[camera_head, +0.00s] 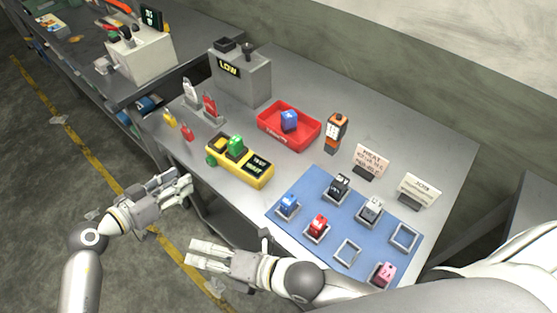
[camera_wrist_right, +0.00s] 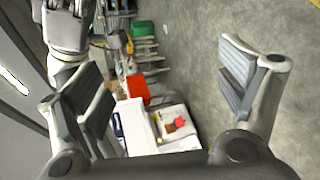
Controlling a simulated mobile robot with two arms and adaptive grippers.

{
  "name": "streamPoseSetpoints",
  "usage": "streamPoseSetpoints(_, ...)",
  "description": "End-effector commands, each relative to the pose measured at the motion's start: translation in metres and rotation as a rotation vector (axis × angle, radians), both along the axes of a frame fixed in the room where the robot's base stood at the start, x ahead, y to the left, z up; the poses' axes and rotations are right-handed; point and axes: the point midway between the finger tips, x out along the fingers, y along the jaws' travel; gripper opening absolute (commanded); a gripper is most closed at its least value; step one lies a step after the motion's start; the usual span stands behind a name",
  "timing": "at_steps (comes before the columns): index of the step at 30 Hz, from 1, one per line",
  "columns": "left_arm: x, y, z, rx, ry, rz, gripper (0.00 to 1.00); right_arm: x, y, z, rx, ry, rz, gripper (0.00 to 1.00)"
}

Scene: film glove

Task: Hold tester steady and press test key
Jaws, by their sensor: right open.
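The tester (camera_head: 255,176) is a yellow unit with black display panels, near the front left edge of the grey table. A green block (camera_head: 236,146) sits on its left part, and a green part sticks out at its left end. I cannot make out which part is the test key. My left gripper (camera_head: 184,184) is open and empty, in front of the table edge, left of and apart from the tester. It also shows in the right wrist view (camera_wrist_right: 70,12). My right gripper (camera_head: 190,254) is open and empty, lower in the picture, off the table and away from the tester.
A blue mat (camera_head: 330,208) with square holders and coloured blocks lies at the right. A red tray (camera_head: 272,130) holds a blue block. A grey box marked LOW (camera_head: 240,85), an orange-black device (camera_head: 335,132) and signs stand behind. Red clips (camera_head: 187,132) lie near the tester.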

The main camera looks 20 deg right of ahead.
Motion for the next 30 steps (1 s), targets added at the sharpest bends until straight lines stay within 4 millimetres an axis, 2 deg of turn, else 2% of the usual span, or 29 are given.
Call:
streamPoseSetpoints(9,0.0,0.0,0.0,0.0,0.0,0.0,0.36,-0.012,-0.011,0.018,-0.393,-0.563,0.269,0.9)
streamPoseSetpoints(17,0.0,0.0,0.0,0.0,0.0,0.0,0.36,-0.016,-0.021,0.035,-0.667,-0.986,0.444,0.9)
streamPoseSetpoints(19,0.0,0.0,0.0,0.0,0.0,0.0,0.36,-0.006,-0.03,0.048,-0.756,-1.14,0.479,0.9)
streamPoseSetpoints(21,0.0,0.0,0.0,0.0,0.0,0.0,0.36,0.008,-0.036,0.062,-0.786,-1.219,0.472,0.9)
streamPoseSetpoints(30,0.0,0.0,0.0,0.0,0.0,0.0,0.36,0.07,-0.063,0.128,-0.697,-1.295,0.35,0.9)
